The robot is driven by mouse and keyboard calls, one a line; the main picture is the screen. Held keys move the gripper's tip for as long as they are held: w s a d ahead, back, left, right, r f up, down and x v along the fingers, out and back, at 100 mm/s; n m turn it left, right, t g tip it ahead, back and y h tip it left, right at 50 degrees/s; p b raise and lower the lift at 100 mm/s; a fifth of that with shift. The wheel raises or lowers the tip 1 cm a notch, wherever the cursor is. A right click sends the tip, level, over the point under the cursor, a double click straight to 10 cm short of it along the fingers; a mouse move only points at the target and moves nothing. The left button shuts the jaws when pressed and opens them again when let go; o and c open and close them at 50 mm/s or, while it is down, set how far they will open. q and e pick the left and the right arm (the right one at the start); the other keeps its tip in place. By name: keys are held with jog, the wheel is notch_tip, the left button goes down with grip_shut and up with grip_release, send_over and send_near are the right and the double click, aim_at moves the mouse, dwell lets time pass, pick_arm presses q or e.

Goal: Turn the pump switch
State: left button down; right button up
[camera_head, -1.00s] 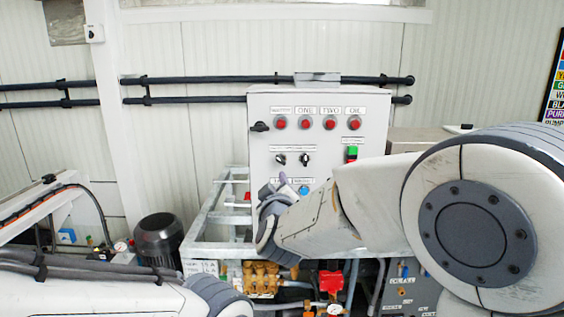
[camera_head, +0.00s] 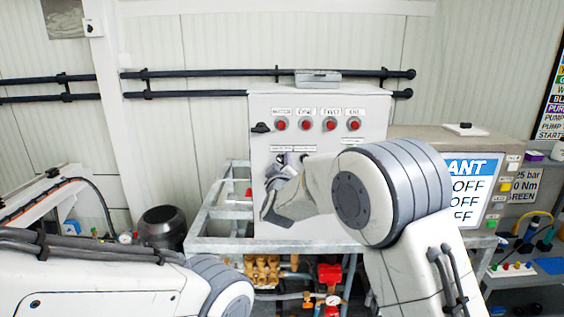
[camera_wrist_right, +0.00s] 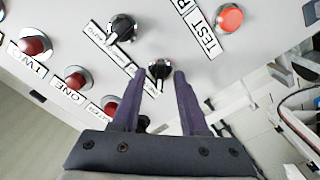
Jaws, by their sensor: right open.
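The pale control box (camera_head: 375,125) stands in the middle of the head view, with a row of red buttons and a black rotary switch (camera_head: 260,127) at its left side. My right gripper (camera_head: 285,165) is in front of the box and hides the small knobs there. In the right wrist view, my right gripper (camera_wrist_right: 159,74) is open, its two purple fingers pointing at the panel. A small black knob (camera_wrist_right: 158,67) shows between the fingertips; contact cannot be told. A second black knob (camera_wrist_right: 122,27) is beyond it, up and left. My left gripper is not in view.
Red buttons (camera_wrist_right: 77,77) line the panel's left in the wrist view; another (camera_wrist_right: 229,18) is by the TEST label. A metal frame (camera_head: 215,205) surrounds the box's base, with brass pump parts (camera_head: 262,270) below. A sign screen (camera_head: 470,190) stands right.

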jog(key=shift+c, duration=0.3)
grip_shut()
jog(key=m+b, duration=0.1)
jog(key=b, duration=0.1)
jog(key=m+b, duration=0.1)
jog(key=m, duration=0.1)
jog(key=shift+f+m+b, duration=0.2)
jog(key=shift+m+b, duration=0.1)
jog(key=shift+b, duration=0.1)
jog(key=m+b, duration=0.3)
jog(key=m, duration=0.1)
jog(key=shift+m, duration=0.3)
jog(key=m+b, duration=0.4)
jog(key=m, duration=0.1)
jog(key=shift+r, duration=0.1)
jog(key=shift+r+m+b, duration=0.1)
jog(key=shift+m+b, duration=1)
jog(key=shift+m, duration=1.2)
